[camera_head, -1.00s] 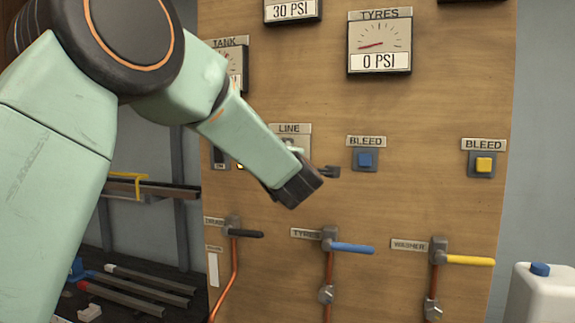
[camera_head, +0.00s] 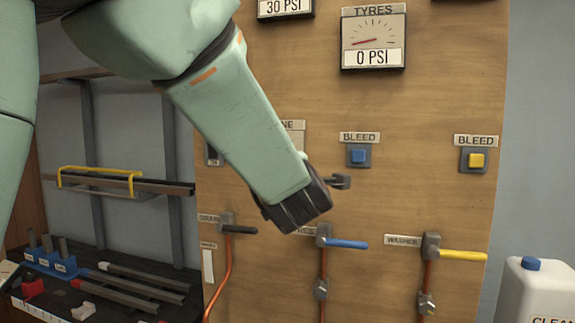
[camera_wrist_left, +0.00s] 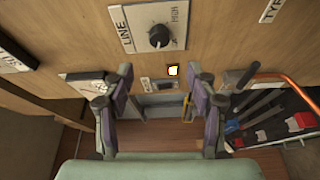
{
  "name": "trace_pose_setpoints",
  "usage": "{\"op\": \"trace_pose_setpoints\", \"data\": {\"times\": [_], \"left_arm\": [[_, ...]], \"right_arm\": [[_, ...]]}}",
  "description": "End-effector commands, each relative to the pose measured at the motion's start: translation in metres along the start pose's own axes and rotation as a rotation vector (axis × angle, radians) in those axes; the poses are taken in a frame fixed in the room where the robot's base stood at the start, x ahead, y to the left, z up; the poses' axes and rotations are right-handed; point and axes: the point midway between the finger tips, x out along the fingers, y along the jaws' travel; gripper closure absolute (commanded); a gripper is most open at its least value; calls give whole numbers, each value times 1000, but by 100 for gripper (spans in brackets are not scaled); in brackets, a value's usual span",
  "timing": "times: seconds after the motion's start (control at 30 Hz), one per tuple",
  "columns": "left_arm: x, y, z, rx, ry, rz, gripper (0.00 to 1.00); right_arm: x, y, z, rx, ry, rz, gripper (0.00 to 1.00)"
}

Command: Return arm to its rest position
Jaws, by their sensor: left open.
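My left arm comes in from the upper left in the head view and reaches down in front of the wooden panel (camera_head: 440,110). Its gripper (camera_head: 338,182) is mostly hidden behind the dark wrist, with one finger showing just below the blue BLEED button (camera_head: 358,155). In the left wrist view the left gripper (camera_wrist_left: 163,84) is open and empty, its two fingers apart. The LINE dial (camera_wrist_left: 159,37) is on the panel ahead of the fingers, apart from them. A small lit indicator (camera_wrist_left: 173,71) shows between the fingers. My right gripper is not in view.
Valves with black (camera_head: 240,230), blue (camera_head: 347,244) and yellow (camera_head: 462,255) handles stick out below the arm. The TYRES gauge (camera_head: 373,40) reads 0 PSI. A white jug (camera_head: 540,295) stands at lower right. A shelf with tools (camera_head: 130,290) is at lower left.

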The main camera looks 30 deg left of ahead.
Motion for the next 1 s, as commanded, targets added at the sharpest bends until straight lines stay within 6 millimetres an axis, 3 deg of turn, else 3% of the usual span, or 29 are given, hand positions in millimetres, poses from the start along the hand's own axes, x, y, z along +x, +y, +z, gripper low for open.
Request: {"op": "trace_pose_setpoints", "data": {"times": [0.33, 0.43, 0.5, 0.53, 0.7, 0.87, 1.0], "left_arm": [[0, 0, 0, 31, -1, -1, 42], [-1, -2, 7, 173, -37, -1, 42], [-6, -13, 18, 368, -106, 1, 42], [-9, -24, 24, 469, -146, -2, 42], [-26, -143, 50, 889, -360, -85, 42], [-52, -245, 59, 1144, -548, -157, 42], [-84, -332, 57, 1317, -721, -221, 42]], "right_arm": [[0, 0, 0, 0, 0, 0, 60], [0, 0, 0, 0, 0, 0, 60], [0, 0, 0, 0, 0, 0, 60], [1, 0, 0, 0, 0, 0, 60], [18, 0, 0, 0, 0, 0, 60], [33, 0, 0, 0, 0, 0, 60], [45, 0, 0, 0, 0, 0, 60]]}}
